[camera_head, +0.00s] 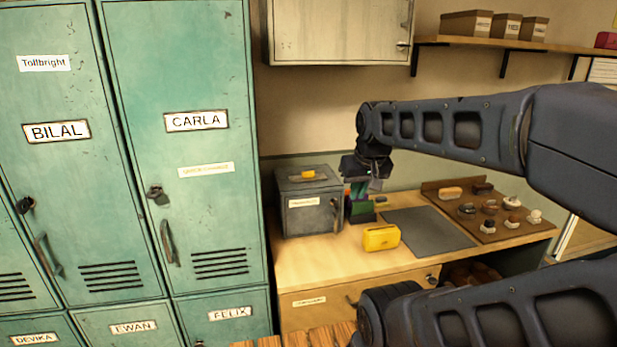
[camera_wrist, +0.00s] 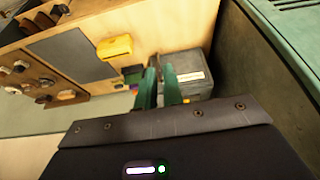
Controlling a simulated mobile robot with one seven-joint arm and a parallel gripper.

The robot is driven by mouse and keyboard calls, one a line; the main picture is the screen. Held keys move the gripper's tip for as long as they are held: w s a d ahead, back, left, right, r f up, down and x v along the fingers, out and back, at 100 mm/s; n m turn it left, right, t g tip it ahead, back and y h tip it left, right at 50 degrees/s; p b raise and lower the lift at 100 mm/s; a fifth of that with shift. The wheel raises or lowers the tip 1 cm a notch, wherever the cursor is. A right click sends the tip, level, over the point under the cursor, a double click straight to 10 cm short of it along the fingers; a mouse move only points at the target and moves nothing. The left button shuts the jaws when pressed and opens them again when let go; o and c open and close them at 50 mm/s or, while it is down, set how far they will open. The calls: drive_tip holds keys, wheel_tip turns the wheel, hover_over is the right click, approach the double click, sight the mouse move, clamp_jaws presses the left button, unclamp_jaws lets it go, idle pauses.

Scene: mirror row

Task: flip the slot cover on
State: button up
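A grey metal box (camera_head: 309,205) stands on the wooden counter against the lockers, with a pale label on its front and a small yellow piece (camera_head: 308,175) on top. I cannot make out a slot cover for certain on it. The box also shows in the wrist view (camera_wrist: 188,68), beyond my fingers. My gripper (camera_head: 358,188) points down just right of the box, above a small dark green item (camera_head: 362,211). In the wrist view, my green fingers (camera_wrist: 160,78) stand apart with a narrow gap. I see nothing held between them; whether they touch the box is unclear.
A yellow container (camera_head: 381,238) sits at the counter's front, beside a dark grey mat (camera_head: 428,231). A brown board (camera_head: 490,212) with several small objects lies to the right. Teal lockers (camera_head: 190,140) wall off the left, and a cabinet (camera_head: 340,30) hangs above.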

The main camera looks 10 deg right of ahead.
drive_tip(key=shift+w, duration=0.25)
clamp_jaws()
drive_tip(key=w+f+n+t+y, duration=0.1)
drive_tip(key=w+n+y, duration=0.3)
drive_tip(key=w+n, duration=1.2)
drive_tip(key=w+f, duration=0.1)
drive_tip(key=w, duration=0.9)
drive_tip(key=shift+d+n+y, duration=0.3)
drive_tip(key=shift+n, duration=0.1)
approach(306, 179)
drive_tip(key=f, duration=0.1)
drive_tip(key=s+a+f, duration=0.1)
drive_tip(key=a+f, duration=0.1)
drive_tip(key=f, duration=0.1)
drive_tip(key=shift+s, duration=0.25)
drive_tip(key=w, duration=0.3)
drive_tip(key=shift+f, duration=0.2)
drive_tip(key=shift+w, duration=0.65)
